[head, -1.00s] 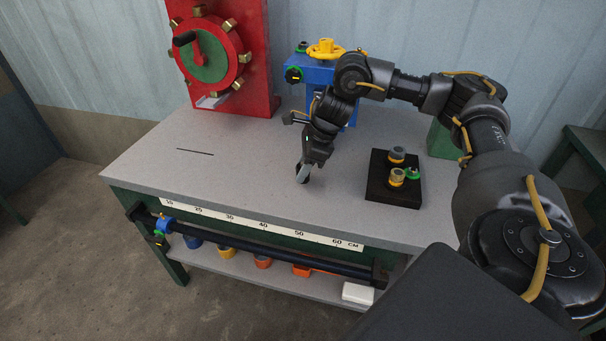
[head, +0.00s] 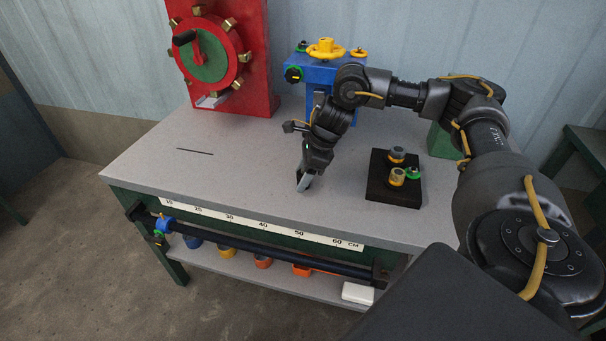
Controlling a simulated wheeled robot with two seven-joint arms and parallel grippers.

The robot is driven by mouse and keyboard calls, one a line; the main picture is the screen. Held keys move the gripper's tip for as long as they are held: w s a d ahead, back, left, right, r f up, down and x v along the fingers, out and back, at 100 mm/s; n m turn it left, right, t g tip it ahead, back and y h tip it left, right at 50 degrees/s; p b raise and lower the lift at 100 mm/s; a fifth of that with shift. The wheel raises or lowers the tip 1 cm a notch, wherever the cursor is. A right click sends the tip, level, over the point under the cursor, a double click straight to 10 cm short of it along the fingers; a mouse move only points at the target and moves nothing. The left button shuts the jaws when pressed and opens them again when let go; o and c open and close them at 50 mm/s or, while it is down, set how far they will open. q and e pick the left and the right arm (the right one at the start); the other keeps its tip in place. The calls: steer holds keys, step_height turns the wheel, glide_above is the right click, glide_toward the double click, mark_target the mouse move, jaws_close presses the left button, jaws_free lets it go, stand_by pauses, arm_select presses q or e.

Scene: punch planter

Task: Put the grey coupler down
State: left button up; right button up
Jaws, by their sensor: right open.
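My right gripper (head: 305,183) is open and points down at the middle of the grey workbench top (head: 240,190), its fingertips close to the surface. A small grey shape shows at the fingertips; I cannot tell whether it is the grey coupler or part of the fingers. Two grey fittings with yellow-orange bands, a rear one (head: 397,154) and a front one (head: 397,175), stand on a black block (head: 393,198) to the right of the gripper. My left gripper is out of view.
A red panel with a wheel (head: 207,55) stands at the back left. A blue stand with a yellow handwheel (head: 325,48) is behind my right arm. A dark rail and a ruler strip (head: 262,223) run along the front edge.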

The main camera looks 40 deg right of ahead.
steer(key=shift+r, duration=0.25)
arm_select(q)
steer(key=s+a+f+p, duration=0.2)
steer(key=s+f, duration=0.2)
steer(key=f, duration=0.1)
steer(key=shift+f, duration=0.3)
arm_select(e)
steer(key=v, duration=1.1)
steer(key=shift+r, duration=0.3)
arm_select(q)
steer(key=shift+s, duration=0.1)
arm_select(e)
steer(key=shift+s+d, duration=0.15)
steer(key=shift+s, duration=0.05)
